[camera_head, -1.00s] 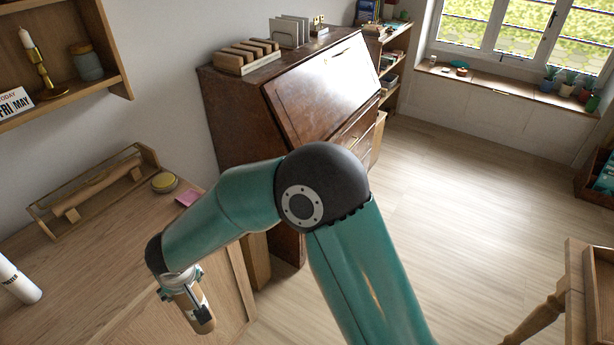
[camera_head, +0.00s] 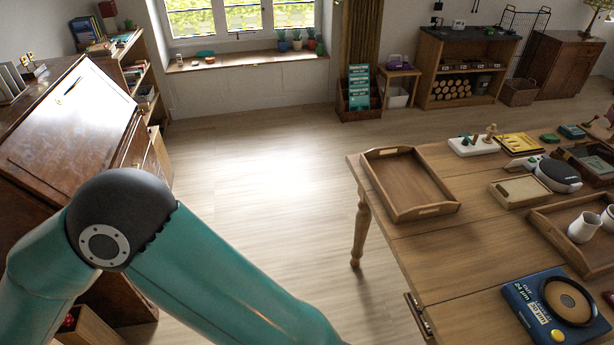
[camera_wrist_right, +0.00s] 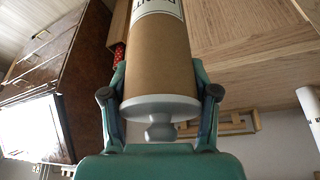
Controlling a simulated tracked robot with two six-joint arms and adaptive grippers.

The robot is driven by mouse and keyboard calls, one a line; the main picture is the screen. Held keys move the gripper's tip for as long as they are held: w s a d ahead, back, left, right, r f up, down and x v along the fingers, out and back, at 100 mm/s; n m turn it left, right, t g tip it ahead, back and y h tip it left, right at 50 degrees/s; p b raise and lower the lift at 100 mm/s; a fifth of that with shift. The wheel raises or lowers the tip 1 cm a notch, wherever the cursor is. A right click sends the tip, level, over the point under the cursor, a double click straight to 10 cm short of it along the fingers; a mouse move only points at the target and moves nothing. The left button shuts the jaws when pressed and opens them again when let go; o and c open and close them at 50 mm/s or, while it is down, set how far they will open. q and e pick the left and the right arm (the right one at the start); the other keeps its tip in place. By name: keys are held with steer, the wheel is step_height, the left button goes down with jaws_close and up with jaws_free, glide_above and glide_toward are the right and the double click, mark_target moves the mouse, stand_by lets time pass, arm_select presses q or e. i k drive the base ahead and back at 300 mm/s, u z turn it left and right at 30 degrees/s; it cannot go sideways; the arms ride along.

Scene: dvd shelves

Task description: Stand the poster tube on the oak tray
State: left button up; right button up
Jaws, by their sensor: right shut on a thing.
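The poster tube (camera_wrist_right: 160,65) is a brown cylinder with a white printed label and a pale knobbed end cap. My right gripper (camera_wrist_right: 159,98) is shut around it near the capped end in the right wrist view; the far end runs out of frame. In the head view the teal arm shows at lower left, but its gripper and the tube are out of frame. An empty wooden tray (camera_head: 405,185) with handle slots, apparently the oak tray, lies on the left end of the table at right. My left gripper is not in view.
The wooden table (camera_head: 440,245) also holds a tray with white jugs (camera_head: 583,226), a small pale tray (camera_head: 520,190) and a blue box (camera_head: 550,305). A dark bureau (camera_head: 65,135) stands at left. Open floor (camera_head: 260,190) lies between bureau and table.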

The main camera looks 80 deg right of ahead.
mark_target(402, 177)
steer(key=u, duration=0.05)
steer(key=i, duration=0.55)
steer(key=z, duration=2.15)
